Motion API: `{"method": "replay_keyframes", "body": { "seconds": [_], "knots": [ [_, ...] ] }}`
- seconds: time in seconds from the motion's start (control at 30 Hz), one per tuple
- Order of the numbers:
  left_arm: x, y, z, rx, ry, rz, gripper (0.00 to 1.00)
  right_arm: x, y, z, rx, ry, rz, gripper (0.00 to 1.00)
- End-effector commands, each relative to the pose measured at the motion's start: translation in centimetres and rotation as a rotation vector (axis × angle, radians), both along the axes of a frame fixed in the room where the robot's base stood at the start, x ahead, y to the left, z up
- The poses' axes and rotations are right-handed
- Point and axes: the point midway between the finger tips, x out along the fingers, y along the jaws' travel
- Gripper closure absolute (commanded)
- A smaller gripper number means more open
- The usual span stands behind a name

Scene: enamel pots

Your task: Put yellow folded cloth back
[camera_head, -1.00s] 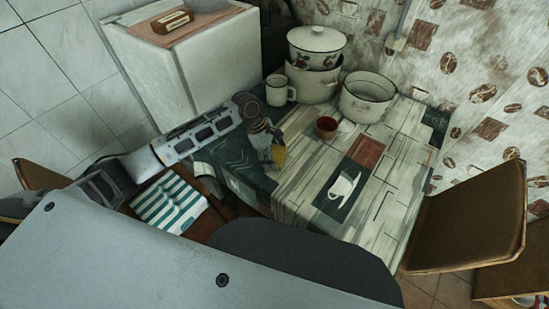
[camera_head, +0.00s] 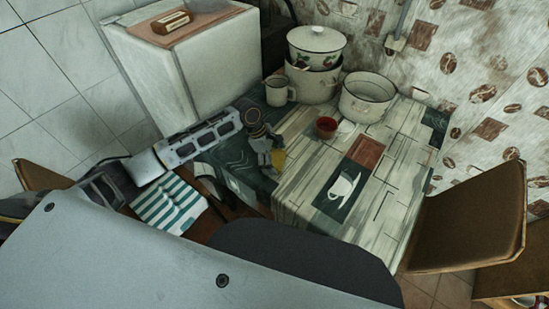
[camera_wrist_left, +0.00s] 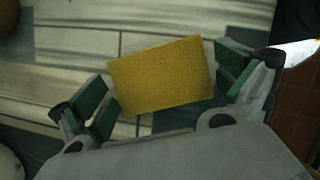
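The yellow folded cloth (camera_wrist_left: 162,75) is a flat rectangle in the left wrist view, filling the gap between the two green-padded fingers of my left gripper (camera_wrist_left: 168,88). In the head view, a small part of the yellow cloth (camera_head: 279,158) shows beside my left gripper (camera_head: 270,160), which points down at the left part of the table. The gripper hides the rest. I cannot tell whether the cloth touches the table. My right gripper is in neither view.
The table (camera_head: 385,205) holds a white mug (camera_head: 279,91), a lidded pot (camera_head: 316,45) on another pot (camera_head: 313,83), an open pot (camera_head: 366,98) and a small red cup (camera_head: 326,128). A white fridge-like cabinet (camera_head: 190,75) stands behind my left arm. Chairs (camera_head: 470,220) flank the table.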

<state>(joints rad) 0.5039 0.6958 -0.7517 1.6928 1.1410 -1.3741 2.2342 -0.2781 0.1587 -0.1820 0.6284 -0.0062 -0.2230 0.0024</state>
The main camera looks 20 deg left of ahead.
Motion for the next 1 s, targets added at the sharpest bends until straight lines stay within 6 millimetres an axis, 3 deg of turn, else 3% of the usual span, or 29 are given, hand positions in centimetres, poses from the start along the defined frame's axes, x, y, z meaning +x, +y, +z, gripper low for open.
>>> {"method": "replay_keyframes", "body": {
  "seconds": [0.43, 0.67, 1.0],
  "knots": [
    [0.0, 0.0, 0.3, 0.000, 0.000, 0.000, 0.00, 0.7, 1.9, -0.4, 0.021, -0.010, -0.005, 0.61],
    [0.0, 1.1, 2.9, 0.001, -0.002, 0.001, 0.00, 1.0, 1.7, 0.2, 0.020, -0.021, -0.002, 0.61],
    [-0.1, 3.0, 7.6, 0.000, -0.001, 0.000, 0.00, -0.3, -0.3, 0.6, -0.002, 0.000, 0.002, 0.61]
  ]
}}
